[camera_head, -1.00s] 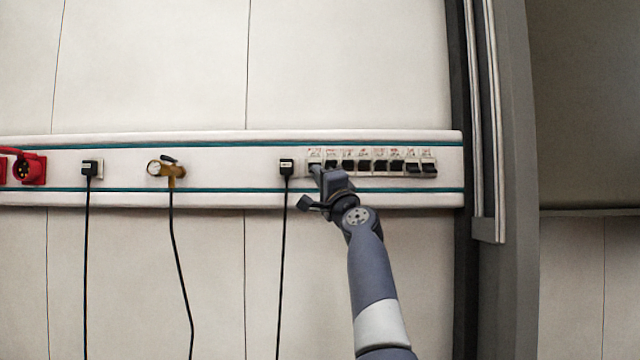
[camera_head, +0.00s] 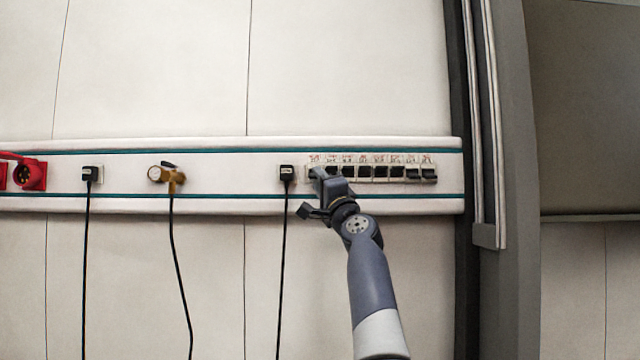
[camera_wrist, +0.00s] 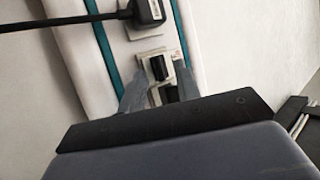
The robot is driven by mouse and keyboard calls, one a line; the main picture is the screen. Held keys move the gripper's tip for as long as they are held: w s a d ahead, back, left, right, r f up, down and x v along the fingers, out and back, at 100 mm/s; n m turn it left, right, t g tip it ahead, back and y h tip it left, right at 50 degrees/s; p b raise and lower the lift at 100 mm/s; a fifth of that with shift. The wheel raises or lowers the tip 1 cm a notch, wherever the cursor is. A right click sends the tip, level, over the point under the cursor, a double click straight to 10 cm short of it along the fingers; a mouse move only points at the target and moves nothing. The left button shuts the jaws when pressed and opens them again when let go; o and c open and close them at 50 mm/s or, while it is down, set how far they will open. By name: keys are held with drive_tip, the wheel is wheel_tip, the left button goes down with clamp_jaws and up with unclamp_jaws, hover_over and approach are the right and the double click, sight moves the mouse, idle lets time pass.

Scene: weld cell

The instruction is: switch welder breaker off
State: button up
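A row of breakers with black levers (camera_head: 380,173) sits at the right part of the white wall rail, with small labels above that are too small to read. I cannot tell which one is marked for the welder. My gripper (camera_head: 317,176) is at the left end of the row, in front of the leftmost breakers and partly hiding them. In the wrist view its two grey fingers (camera_wrist: 159,82) are apart, with a black breaker lever (camera_wrist: 158,68) seen between and beyond them. Contact with the lever cannot be made out.
A black plug (camera_head: 286,172) with a hanging cable is just left of my gripper. Farther left are a brass valve with a gauge (camera_head: 168,175), another black plug (camera_head: 90,174) and a red socket (camera_head: 30,174). A grey post (camera_head: 515,130) stands to the right.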

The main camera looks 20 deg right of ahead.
drive_tip(key=shift+s+f+b, duration=0.5)
drive_tip(key=shift+f+b, duration=0.1)
drive_tip(key=shift+b, duration=0.4)
drive_tip(key=b+v, duration=0.9)
drive_tip(key=shift+s, duration=0.25)
drive_tip(key=shift+d+r, duration=0.1)
drive_tip(key=shift+r, duration=0.1)
drive_tip(key=p+x, duration=1)
drive_tip(key=p, duration=0.1)
drive_tip(key=shift+w, duration=0.35)
drive_tip(key=shift+r, duration=0.1)
